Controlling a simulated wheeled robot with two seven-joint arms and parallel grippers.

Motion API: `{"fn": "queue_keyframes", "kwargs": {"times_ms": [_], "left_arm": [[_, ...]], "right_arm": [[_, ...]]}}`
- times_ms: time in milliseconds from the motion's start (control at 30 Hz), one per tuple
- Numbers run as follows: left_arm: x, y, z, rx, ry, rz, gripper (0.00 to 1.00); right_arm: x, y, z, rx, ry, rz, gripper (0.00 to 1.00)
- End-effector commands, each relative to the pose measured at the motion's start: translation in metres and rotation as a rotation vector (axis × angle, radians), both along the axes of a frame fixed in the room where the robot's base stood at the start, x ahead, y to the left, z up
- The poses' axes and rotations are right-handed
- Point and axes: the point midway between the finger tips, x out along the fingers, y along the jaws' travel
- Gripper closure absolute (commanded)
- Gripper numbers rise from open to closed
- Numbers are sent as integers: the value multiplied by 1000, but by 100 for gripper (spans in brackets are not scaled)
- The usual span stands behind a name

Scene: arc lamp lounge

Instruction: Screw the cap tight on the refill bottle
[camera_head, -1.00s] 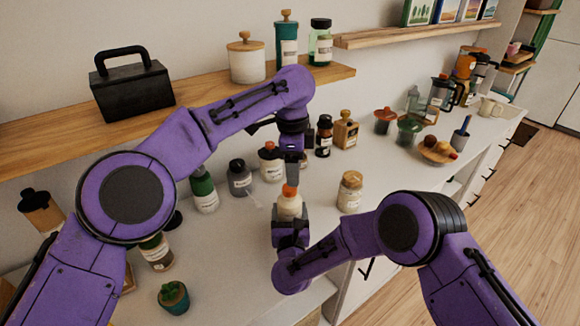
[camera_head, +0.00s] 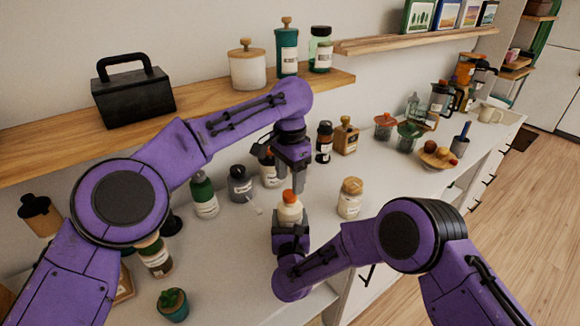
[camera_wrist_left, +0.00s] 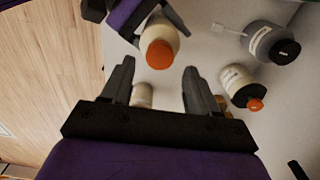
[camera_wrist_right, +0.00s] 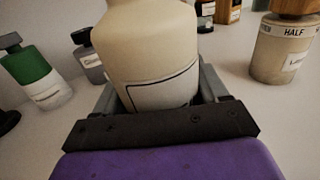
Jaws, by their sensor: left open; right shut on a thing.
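The refill bottle (camera_head: 290,212), cream with a pale label, stands upright in my right gripper (camera_head: 290,230), which is shut around its lower body. The bottle fills the middle of the right wrist view (camera_wrist_right: 150,50), its top cut off by the frame. Its orange cap (camera_head: 289,196) sits on top; the left wrist view shows the cap (camera_wrist_left: 159,54) from above. I cannot tell how tightly it is seated. My left gripper (camera_head: 292,183) is open and points down just above the cap. In the left wrist view the cap appears between the spread fingertips, without visible contact.
A jar with a tan lid (camera_head: 350,198) stands right of the bottle.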

Motion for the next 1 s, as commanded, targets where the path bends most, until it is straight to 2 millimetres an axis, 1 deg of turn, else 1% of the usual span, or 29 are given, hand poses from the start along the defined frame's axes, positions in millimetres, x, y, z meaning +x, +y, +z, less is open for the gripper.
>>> {"fn": "queue_keyframes", "kwargs": {"times_ms": [33,100,200,300,400,633,667,700,767,800,833,1000], "left_arm": [[0,0,-10,-1,4,0,40],[0,0,-22,-1,3,0,40],[0,0,-36,-1,3,1,40],[0,0,-44,-1,2,0,40],[0,0,-48,-1,0,0,40],[0,0,-49,-1,-1,0,40],[0,0,-49,-1,-1,0,44],[0,0,-49,-1,-1,0,57],[0,0,-49,-1,-1,0,76],[0,0,-49,-1,-1,0,89],[0,0,-48,-1,-1,0,98],[0,0,-48,-1,-1,-4,99]], "right_arm": [[0,0,0,0,0,0,100],[0,0,0,0,0,0,100],[0,0,0,0,0,0,100],[0,0,0,0,0,0,100],[0,0,0,0,0,0,100],[0,0,0,0,0,0,100],[0,0,0,0,0,0,100],[0,0,0,0,0,0,100],[0,0,0,0,0,0,100],[0,0,0,0,0,0,100],[0,0,0,0,0,0,100],[0,0,0,0,0,0,100]]}}
